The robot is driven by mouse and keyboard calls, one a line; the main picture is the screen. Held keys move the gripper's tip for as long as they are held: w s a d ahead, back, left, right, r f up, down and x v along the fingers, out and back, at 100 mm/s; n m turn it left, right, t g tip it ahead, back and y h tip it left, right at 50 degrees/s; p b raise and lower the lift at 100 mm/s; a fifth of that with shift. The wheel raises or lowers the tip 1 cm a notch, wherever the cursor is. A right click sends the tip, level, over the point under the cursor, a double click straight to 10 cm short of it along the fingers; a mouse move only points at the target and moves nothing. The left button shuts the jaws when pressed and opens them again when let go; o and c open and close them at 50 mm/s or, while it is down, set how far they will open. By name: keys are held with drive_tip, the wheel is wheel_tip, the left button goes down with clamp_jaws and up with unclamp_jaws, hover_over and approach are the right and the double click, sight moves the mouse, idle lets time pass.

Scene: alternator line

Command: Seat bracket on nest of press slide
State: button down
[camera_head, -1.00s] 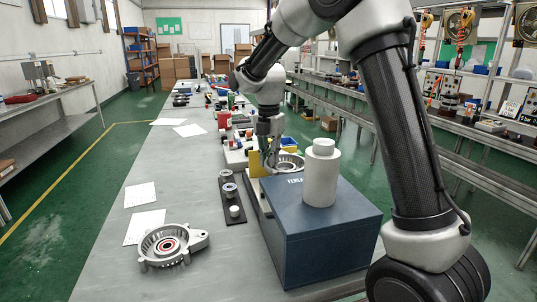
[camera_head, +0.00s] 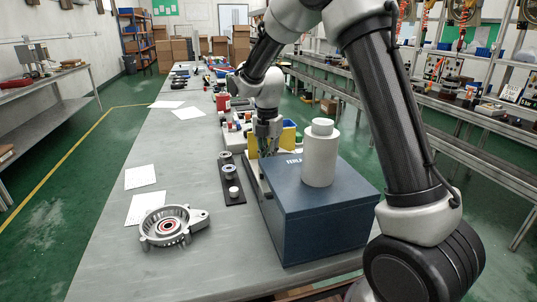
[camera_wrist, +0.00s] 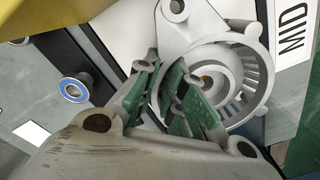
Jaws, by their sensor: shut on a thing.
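My gripper (camera_head: 268,150) is low behind the blue box, beside the yellow press part (camera_head: 286,138). In the wrist view its green-padded fingers (camera_wrist: 182,102) are shut on the rim of a silver slotted bracket (camera_wrist: 228,62). The bracket is over a pale plate (camera_wrist: 112,30) with a "MID" label (camera_wrist: 292,30). The nest under it is hidden, and I cannot tell whether the bracket touches it. In the head view the blue box hides the held bracket. Another silver bracket (camera_head: 192,219), with a red-ringed centre, lies on the table at the front left.
The blue box (camera_head: 318,215) with a white bottle (camera_head: 320,160) stands close in front of my gripper. A dark strip (camera_head: 238,199) with several small ring parts lies left of it. Papers (camera_head: 141,178) lie on the grey table, whose left side is mostly clear.

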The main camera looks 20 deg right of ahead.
drive_tip(key=shift+s+d+f, duration=0.15)
drive_tip(key=shift+s+f, duration=0.1)
drive_tip(key=shift+f, duration=0.3)
drive_tip(key=c, duration=1.4)
unclamp_jaws()
drive_tip(key=shift+c, duration=0.2)
drive_tip(key=shift+w, duration=0.1)
wheel_tip(320, 180, up, 12)
drive_tip(key=s+d+r+m, duration=0.4)
drive_tip(key=s+m, duration=0.1)
drive_tip(key=s+d+m+t, duration=0.1)
drive_tip(key=s+d+m, duration=0.2)
drive_tip(key=s+m, duration=0.4)
drive_tip(key=s+d+m+t, duration=0.2)
drive_tip(key=s+d+m, duration=0.2)
drive_tip(key=s+m, duration=0.3)
drive_tip(key=s+d+r+m+t, duration=0.1)
drive_tip(key=s+d+m, duration=0.2)
drive_tip(key=s+m, duration=0.5)
drive_tip(key=s, duration=0.4)
drive_tip(key=shift+s+d, duration=0.4)
